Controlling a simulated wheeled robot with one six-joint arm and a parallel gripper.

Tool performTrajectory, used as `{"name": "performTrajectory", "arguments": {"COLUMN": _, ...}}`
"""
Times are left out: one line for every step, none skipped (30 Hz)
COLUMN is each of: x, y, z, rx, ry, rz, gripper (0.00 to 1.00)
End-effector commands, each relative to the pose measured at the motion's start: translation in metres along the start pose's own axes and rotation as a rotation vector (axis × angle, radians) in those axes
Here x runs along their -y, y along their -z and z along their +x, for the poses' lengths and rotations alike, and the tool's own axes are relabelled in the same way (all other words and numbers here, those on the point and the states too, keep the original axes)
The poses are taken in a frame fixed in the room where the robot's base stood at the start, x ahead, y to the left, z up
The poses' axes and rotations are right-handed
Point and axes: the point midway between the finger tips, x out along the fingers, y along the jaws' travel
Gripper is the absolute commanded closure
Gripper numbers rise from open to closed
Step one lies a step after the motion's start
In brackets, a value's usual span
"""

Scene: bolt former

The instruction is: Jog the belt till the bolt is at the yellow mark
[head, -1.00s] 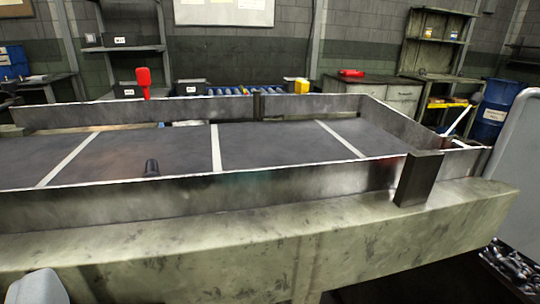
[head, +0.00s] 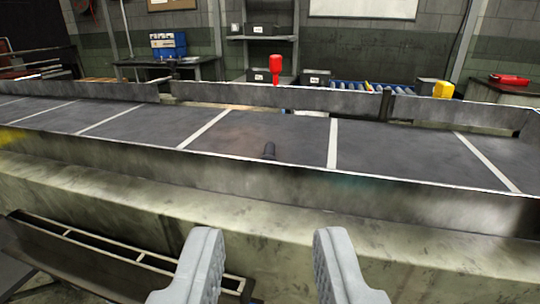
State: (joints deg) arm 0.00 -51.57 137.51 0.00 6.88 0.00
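A yellow patch, which looks like the yellow mark (head: 10,137), shows on the near side wall at the far left edge of the view.
The near side wall (head: 400,197) and far wall (head: 260,97) border the belt. A red object (head: 275,68) shows above the far wall, with a yellow object (head: 443,89) farther right. A narrow metal trough (head: 110,257) lies at the lower left.

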Motion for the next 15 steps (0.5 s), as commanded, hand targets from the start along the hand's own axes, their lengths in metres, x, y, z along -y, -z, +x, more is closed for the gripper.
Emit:
{"name": "performTrajectory", "arguments": {"x": 0.0000, "y": 0.0000, "z": 0.0000, "rx": 0.000, "ry": 0.000, "rz": 0.000, "gripper": 0.70}}
{"name": "performTrajectory", "arguments": {"x": 0.0000, "y": 0.0000, "z": 0.0000, "rx": 0.000, "ry": 0.000, "rz": 0.000, "gripper": 0.70}}
{"name": "performTrajectory", "arguments": {"x": 0.0000, "y": 0.0000, "z": 0.0000, "rx": 0.000, "ry": 0.000, "rz": 0.000, "gripper": 0.70}}
{"name": "performTrajectory", "arguments": {"x": 0.0000, "y": 0.0000, "z": 0.0000, "rx": 0.000, "ry": 0.000, "rz": 0.000, "gripper": 0.70}}
{"name": "performTrajectory", "arguments": {"x": 0.0000, "y": 0.0000, "z": 0.0000, "rx": 0.000, "ry": 0.000, "rz": 0.000, "gripper": 0.70}}
{"name": "performTrajectory", "arguments": {"x": 0.0000, "y": 0.0000, "z": 0.0000, "rx": 0.000, "ry": 0.000, "rz": 0.000, "gripper": 0.70}}
{"name": "performTrajectory", "arguments": {"x": 0.0000, "y": 0.0000, "z": 0.0000, "rx": 0.000, "ry": 0.000, "rz": 0.000, "gripper": 0.70}}
{"name": "performTrajectory", "arguments": {"x": 0.0000, "y": 0.0000, "z": 0.0000, "rx": 0.000, "ry": 0.000, "rz": 0.000, "gripper": 0.70}}
{"name": "performTrajectory", "arguments": {"x": 0.0000, "y": 0.0000, "z": 0.0000, "rx": 0.000, "ry": 0.000, "rz": 0.000, "gripper": 0.78}}
{"name": "performTrajectory", "arguments": {"x": 0.0000, "y": 0.0000, "z": 0.0000, "rx": 0.000, "ry": 0.000, "rz": 0.000, "gripper": 0.84}}
{"name": "performTrajectory", "arguments": {"x": 0.0000, "y": 0.0000, "z": 0.0000, "rx": 0.000, "ry": 0.000, "rz": 0.000, "gripper": 0.90}}
{"name": "performTrajectory", "arguments": {"x": 0.0000, "y": 0.0000, "z": 0.0000, "rx": 0.000, "ry": 0.000, "rz": 0.000, "gripper": 0.97}}
{"name": "performTrajectory", "arguments": {"x": 0.0000, "y": 0.0000, "z": 0.0000, "rx": 0.000, "ry": 0.000, "rz": 0.000, "gripper": 1.00}}
{"name": "performTrajectory", "arguments": {"x": 0.0000, "y": 0.0000, "z": 0.0000, "rx": 0.000, "ry": 0.000, "rz": 0.000, "gripper": 1.00}}
{"name": "performTrajectory", "arguments": {"x": 0.0000, "y": 0.0000, "z": 0.0000, "rx": 0.000, "ry": 0.000, "rz": 0.000, "gripper": 1.00}}
